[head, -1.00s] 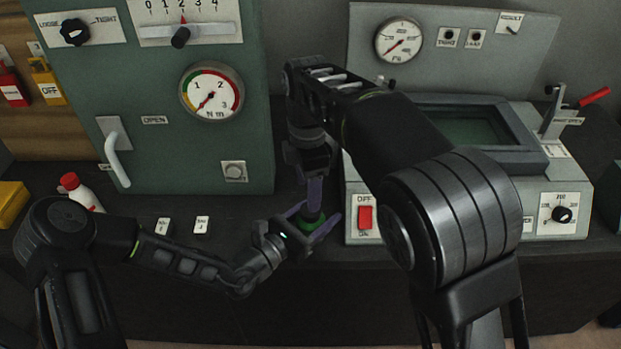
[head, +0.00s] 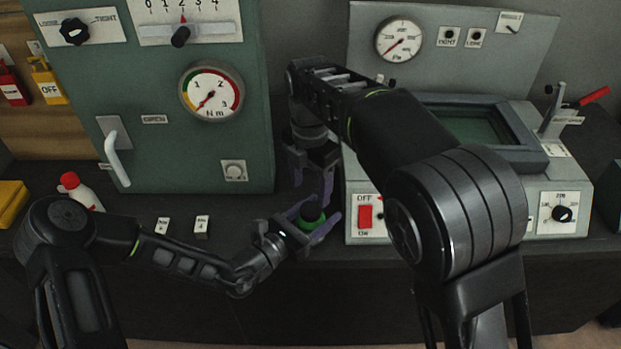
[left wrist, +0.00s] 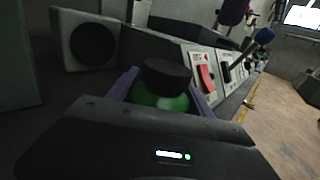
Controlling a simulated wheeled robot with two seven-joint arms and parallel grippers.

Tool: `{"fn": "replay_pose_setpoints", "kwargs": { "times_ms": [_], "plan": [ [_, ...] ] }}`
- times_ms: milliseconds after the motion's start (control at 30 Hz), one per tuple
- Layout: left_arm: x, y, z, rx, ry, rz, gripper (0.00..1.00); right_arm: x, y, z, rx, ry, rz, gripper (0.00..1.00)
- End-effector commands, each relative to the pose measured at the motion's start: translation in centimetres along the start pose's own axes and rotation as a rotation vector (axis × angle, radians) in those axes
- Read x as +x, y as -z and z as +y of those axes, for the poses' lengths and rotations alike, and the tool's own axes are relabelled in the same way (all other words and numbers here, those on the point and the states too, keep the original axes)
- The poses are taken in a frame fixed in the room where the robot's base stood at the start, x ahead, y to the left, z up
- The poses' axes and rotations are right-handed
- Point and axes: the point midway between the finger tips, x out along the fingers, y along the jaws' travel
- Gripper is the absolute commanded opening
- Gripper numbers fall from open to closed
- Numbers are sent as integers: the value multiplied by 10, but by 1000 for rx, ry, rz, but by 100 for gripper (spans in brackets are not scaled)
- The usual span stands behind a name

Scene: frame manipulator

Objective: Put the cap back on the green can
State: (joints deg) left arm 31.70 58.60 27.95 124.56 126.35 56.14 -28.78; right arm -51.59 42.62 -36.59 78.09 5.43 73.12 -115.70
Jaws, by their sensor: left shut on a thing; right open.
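The green can (head: 309,227) stands upright between the purple fingers of my left gripper (head: 319,224), which is shut on it near the bench's front edge. A black cap (head: 313,212) sits on top of the can and looks level. The left wrist view shows the same cap (left wrist: 168,73) over the green shoulder of the can (left wrist: 160,100). My right gripper (head: 311,182) points down above the cap with its fingers spread and nothing between them. The can's lower part is hidden by my left gripper.
A green cabinet with a torque dial (head: 211,92) stands behind to the left. A grey console with a red switch (head: 365,216) is close to the right of the can.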

Motion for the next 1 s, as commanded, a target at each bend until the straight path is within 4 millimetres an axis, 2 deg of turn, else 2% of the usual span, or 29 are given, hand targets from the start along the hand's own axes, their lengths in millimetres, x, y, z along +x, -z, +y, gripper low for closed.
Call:
{"fn": "replay_pose_setpoints", "kwargs": {
  "times_ms": [200,400,800,1000],
  "plan": [
    [0,0,0,0,0,0,0,33,1,-1,1,5,0,62],
    [0,0,0,0,0,0,0,56,0,-1,1,3,0,62],
    [0,0,0,1,-1,0,0,63,0,0,2,0,0,61],
    [0,0,0,1,-1,0,0,62,0,0,2,0,0,45]
  ]
}}
